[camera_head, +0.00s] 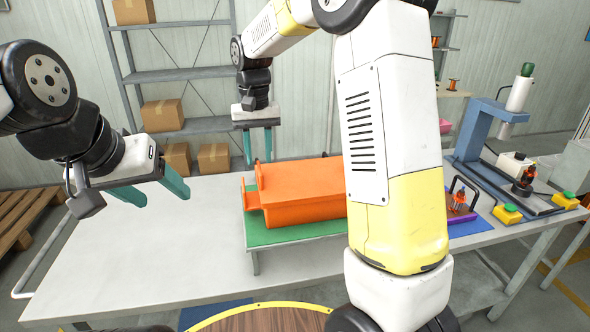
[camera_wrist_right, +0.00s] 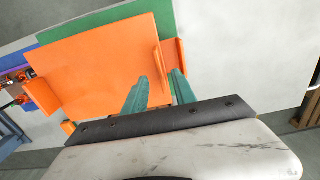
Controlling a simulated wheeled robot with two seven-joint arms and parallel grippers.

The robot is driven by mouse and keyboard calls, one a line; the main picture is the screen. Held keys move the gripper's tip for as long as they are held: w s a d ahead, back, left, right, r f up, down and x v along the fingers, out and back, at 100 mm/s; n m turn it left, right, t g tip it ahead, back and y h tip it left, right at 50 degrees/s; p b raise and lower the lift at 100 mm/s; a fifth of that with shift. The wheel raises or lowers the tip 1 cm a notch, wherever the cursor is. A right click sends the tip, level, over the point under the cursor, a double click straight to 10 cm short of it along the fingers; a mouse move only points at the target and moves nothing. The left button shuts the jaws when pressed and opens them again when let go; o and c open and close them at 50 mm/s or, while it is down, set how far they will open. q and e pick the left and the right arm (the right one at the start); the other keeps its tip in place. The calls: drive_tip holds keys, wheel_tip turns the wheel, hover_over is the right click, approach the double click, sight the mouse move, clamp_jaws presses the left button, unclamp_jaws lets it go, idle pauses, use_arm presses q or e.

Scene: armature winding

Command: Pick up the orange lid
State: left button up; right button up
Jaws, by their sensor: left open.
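The orange lid (camera_head: 303,178) lies as a flat top on an orange box (camera_head: 305,212), which stands on a green mat (camera_head: 285,235) on a low stand. My right arm hides the right part of both. The right wrist view also shows the lid's flat top (camera_wrist_right: 95,65) and a raised strip near its edge. My right gripper (camera_head: 258,160) is open, fingers pointing down near the lid's left far end; the right wrist view shows its fingertips (camera_wrist_right: 159,77) on either side of the strip, contact unclear. My left gripper (camera_head: 162,196) is open and empty, left of the box.
The white table (camera_head: 130,255) is clear on the left. To the right stand a blue press (camera_head: 475,130), yellow button boxes (camera_head: 507,214) and a purple-blue mat (camera_head: 470,228) with small parts. Shelves with cardboard boxes (camera_head: 162,115) stand behind.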

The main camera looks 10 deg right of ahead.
sight(259, 167)
wheel_tip(259, 167, down, 5)
clamp_jaws()
idle(0.3)
idle(1.3)
